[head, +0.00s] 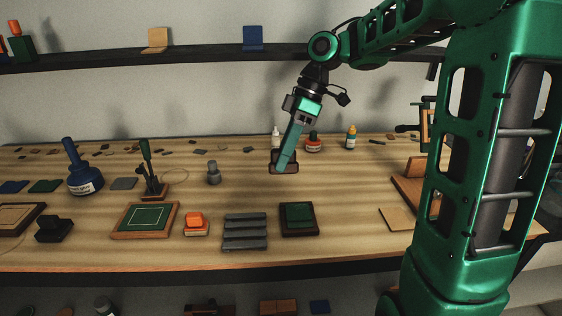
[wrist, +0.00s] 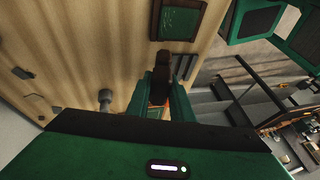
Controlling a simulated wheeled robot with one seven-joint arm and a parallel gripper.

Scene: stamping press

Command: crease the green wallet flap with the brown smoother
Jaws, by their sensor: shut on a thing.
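The green wallet (head: 299,213) lies flat in a dark brown tray (head: 299,234) near the front middle of the bench. It also shows at the top of the wrist view (wrist: 181,21). My gripper (head: 284,164) points down over the back half of the bench, beyond the wallet and slightly left of it. It is shut on the brown smoother (head: 292,157), a dark brown block partly hidden behind the fingers. In the wrist view the smoother (wrist: 186,66) shows dark between the fingers. I cannot tell whether it touches the bench.
A grey ridged block (head: 245,231) and an orange-topped block (head: 195,224) stand left of the wallet. A wood-framed green panel (head: 146,219) lies farther left. Small bottles (head: 314,143) stand behind my gripper. The bench between gripper and wallet looks clear.

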